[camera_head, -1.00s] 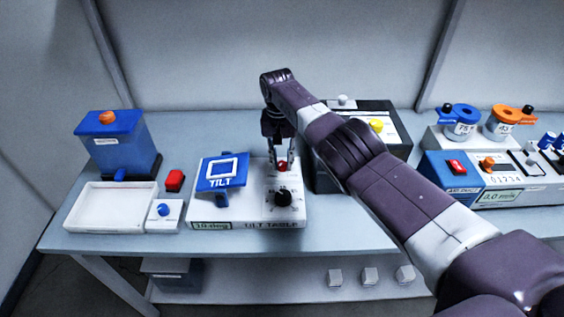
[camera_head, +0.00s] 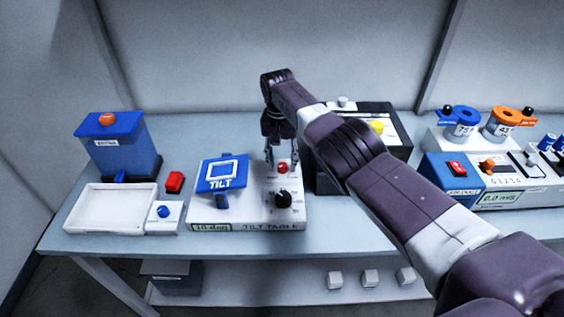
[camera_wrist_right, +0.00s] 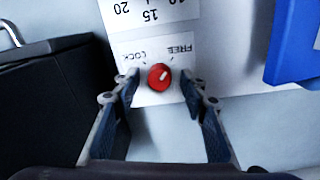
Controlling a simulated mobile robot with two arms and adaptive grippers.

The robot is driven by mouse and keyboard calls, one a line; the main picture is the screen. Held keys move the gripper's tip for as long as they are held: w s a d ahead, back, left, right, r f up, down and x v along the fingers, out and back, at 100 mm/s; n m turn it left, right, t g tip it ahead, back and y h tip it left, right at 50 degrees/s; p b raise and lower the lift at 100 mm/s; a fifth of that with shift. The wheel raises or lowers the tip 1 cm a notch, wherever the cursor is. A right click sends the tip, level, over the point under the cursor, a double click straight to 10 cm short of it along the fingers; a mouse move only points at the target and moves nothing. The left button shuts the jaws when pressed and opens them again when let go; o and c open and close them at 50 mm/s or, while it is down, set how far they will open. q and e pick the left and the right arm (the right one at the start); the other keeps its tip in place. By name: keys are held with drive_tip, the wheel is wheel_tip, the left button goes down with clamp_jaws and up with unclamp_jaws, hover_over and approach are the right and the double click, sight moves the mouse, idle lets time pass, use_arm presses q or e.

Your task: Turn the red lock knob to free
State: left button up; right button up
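The red lock knob (camera_head: 283,168) is on the white tilt table unit (camera_head: 240,213), behind its black dial (camera_head: 283,199). In the right wrist view the round red knob (camera_wrist_right: 159,76) has a white pointer mark slanting up and right, toward the FREE label (camera_wrist_right: 181,49) and away from the LOCK label (camera_wrist_right: 157,55). My right gripper (camera_head: 282,164) is over the knob. Its two fingers are spread, one on each side of the knob, with a gap on both sides in the wrist view. My left gripper is not in view.
The blue tilt plate (camera_head: 222,174) stands left of the knob. A dark box with a yellow button (camera_head: 376,126) is close on the right. A white tray (camera_head: 108,209), red block (camera_head: 175,182) and blue-knob box (camera_head: 164,215) are further left.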

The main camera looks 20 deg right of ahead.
sight(280, 165)
wheel_tip(280, 165, up, 12)
drive_tip(key=shift+a, duration=0.25)
idle(0.5)
